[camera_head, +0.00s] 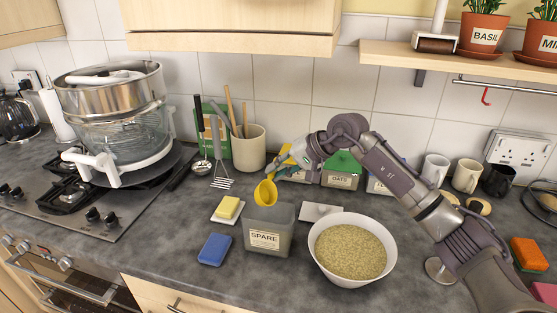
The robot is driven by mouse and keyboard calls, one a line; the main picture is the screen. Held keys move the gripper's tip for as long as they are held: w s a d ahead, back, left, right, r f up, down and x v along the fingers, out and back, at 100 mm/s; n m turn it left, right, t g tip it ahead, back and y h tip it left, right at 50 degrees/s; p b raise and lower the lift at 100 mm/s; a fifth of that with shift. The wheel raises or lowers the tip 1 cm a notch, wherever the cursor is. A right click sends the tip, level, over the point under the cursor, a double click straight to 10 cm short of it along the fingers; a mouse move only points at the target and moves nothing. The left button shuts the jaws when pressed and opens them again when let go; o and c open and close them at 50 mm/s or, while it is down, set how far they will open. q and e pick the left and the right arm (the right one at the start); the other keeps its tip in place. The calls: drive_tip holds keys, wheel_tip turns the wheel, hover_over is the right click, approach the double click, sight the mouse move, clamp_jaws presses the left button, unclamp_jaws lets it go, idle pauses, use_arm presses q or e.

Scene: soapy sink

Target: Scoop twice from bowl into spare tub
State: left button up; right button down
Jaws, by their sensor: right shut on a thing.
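The white bowl (319,262) stands on the counter and holds a tan grainy fill (350,250). The spare tub (283,243), a grey box with a SPARE label, stands to its left. My right gripper (287,166) is shut on a yellow scoop (265,192) by its handle. The scoop's cup hangs over the rear left part of the tub's opening and looks tilted. Whether the cup holds anything cannot be told. The inside of the tub is mostly hidden. My left gripper is not in view.
A yellow sponge on a white dish (217,217) and a blue sponge (214,249) lie left of the tub. Lidded tubs, one labelled OATS (341,181), stand behind, near a utensil crock (248,152). A hob with a large steamer (112,130) is at left. Mugs (466,175) stand at right.

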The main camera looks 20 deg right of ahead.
drive_tip(key=r+g+h+p, duration=0.1)
drive_tip(key=h+p, duration=0.1)
drive_tip(key=p, duration=0.1)
drive_tip(key=r+g+h+p, duration=0.1)
drive_tip(key=g+h+p, duration=0.1)
drive_tip(key=h+p, duration=0.1)
drive_tip(key=r+g+h+p, duration=0.1)
drive_tip(key=h+p, duration=0.1)
drive_tip(key=p, duration=0.3)
drive_tip(key=shift+w+a+g, duration=0.2)
drive_tip(key=shift+a+g, duration=0.1)
drive_tip(key=shift+f+h, duration=0.2)
drive_tip(key=shift+h, duration=0.3)
drive_tip(key=shift+s+g, duration=0.1)
drive_tip(key=shift+g, duration=0.2)
